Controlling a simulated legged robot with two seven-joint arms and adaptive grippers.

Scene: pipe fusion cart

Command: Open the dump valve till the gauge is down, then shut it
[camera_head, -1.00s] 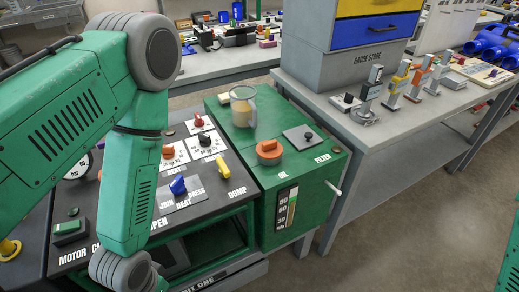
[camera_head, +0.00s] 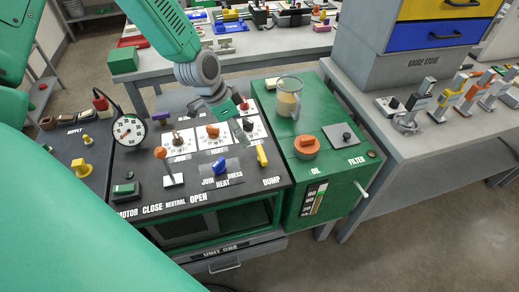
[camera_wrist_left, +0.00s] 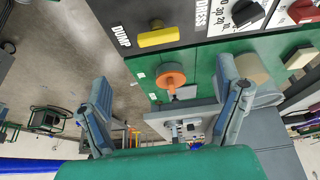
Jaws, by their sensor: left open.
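The yellow dump valve handle (camera_head: 262,156) sits at the right edge of the dark panel, behind the DUMP label. It lies lengthwise front to back; it also shows in the left wrist view (camera_wrist_left: 157,37). The round white pressure gauge (camera_head: 128,130) stands at the panel's left; its reading is too small to tell. My left gripper (camera_head: 240,122) hangs above the panel's back right, behind the handle and apart from it. In the left wrist view its fingers (camera_wrist_left: 165,85) are spread and empty, with the handle beyond them. My right gripper is not in view.
Nearby on the panel are a blue knob (camera_head: 220,166) and an orange-tipped lever (camera_head: 160,153). The green cabinet at right carries an orange oil cap (camera_head: 306,147) and a clear jug (camera_head: 288,98). My green arm covers the left foreground.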

